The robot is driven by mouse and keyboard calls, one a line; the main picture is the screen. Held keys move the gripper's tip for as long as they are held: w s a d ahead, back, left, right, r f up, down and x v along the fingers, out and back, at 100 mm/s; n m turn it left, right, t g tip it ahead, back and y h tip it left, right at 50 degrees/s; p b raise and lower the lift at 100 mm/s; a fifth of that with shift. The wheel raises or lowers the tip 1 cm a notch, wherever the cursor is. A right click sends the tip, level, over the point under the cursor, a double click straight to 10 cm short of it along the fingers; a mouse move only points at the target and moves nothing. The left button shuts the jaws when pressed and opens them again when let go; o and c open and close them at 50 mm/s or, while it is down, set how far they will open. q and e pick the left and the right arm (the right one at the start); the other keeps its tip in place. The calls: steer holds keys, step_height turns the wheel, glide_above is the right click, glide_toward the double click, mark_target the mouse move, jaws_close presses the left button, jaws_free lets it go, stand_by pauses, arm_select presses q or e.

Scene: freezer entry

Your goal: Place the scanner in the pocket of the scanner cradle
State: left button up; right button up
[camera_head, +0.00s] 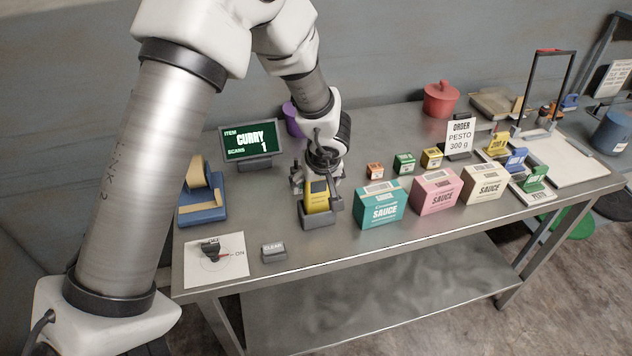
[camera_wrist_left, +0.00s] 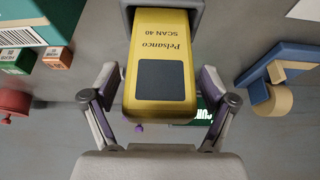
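The yellow scanner (camera_head: 318,196) stands upright with its lower end in the pocket of the grey scanner cradle (camera_head: 317,220), near the table's front edge. In the left wrist view the scanner (camera_wrist_left: 160,45) shows its label and dark screen, and the cradle (camera_wrist_left: 188,4) shows around its far end. My left gripper (camera_head: 318,188) is above the cradle, its fingers on either side of the scanner. In the wrist view, narrow gaps show between the fingers (camera_wrist_left: 162,78) and the scanner's sides, so the gripper looks open. My right gripper is not in view.
Teal, pink and cream sauce boxes (camera_head: 380,206) stand right of the cradle. A clear button (camera_head: 273,252) and a white mat (camera_head: 203,272) lie to the left. A blue tape dispenser (camera_head: 203,207) and a display (camera_head: 251,141) reading CURRY 1 stand behind.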

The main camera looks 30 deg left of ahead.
arm_select(q)
steer(key=shift+r, duration=0.1)
steer(key=p+v, duration=0.5)
steer(key=v, duration=0.7)
